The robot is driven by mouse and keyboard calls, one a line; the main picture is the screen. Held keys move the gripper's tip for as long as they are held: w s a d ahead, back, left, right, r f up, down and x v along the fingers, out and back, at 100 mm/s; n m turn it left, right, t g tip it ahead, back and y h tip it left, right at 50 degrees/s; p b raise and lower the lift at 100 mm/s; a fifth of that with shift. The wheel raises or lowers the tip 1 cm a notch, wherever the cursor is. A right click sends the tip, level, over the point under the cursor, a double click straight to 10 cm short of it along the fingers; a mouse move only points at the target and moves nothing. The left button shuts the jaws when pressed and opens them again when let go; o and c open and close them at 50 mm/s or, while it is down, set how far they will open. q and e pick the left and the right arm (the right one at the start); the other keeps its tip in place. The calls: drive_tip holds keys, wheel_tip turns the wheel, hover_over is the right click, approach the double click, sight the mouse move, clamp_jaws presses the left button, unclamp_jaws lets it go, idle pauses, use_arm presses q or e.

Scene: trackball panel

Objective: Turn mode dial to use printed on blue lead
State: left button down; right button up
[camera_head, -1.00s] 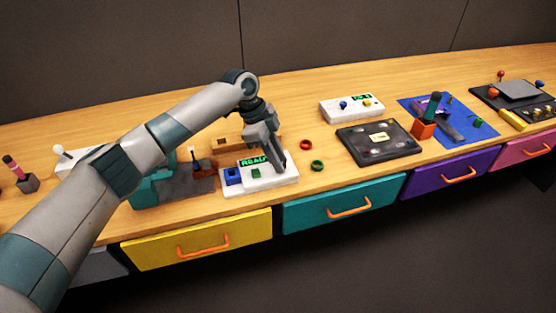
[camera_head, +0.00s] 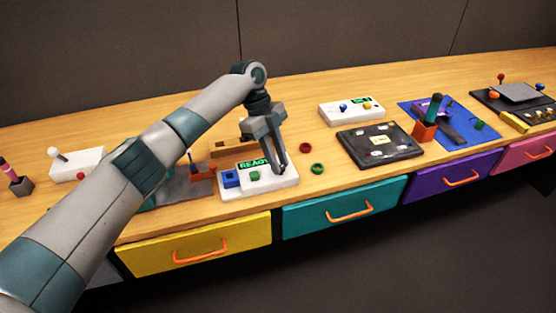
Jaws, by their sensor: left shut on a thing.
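A white panel (camera_head: 268,186) at the counter's front carries a green-lit display (camera_head: 254,164) reading "READY", a blue block (camera_head: 231,178) and a green button (camera_head: 255,175). My left gripper (camera_head: 280,169) points down at the right side of this panel. It is shut on a small part that its fingers hide; I cannot tell whether this is the mode dial. No clear dial marking is readable. I cannot make out a blue lead or its print. My right gripper is not in view.
A red ring (camera_head: 305,147) and a green ring (camera_head: 318,168) lie right of the panel. A dark panel (camera_head: 352,148), a second white panel (camera_head: 329,115) and a blue mat (camera_head: 465,112) are further right. A white box (camera_head: 84,165) with a knob stands at left.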

use_arm(q)
drive_tip(key=c, duration=1.6)
unclamp_jaws()
drive_tip(key=shift+o, duration=0.2)
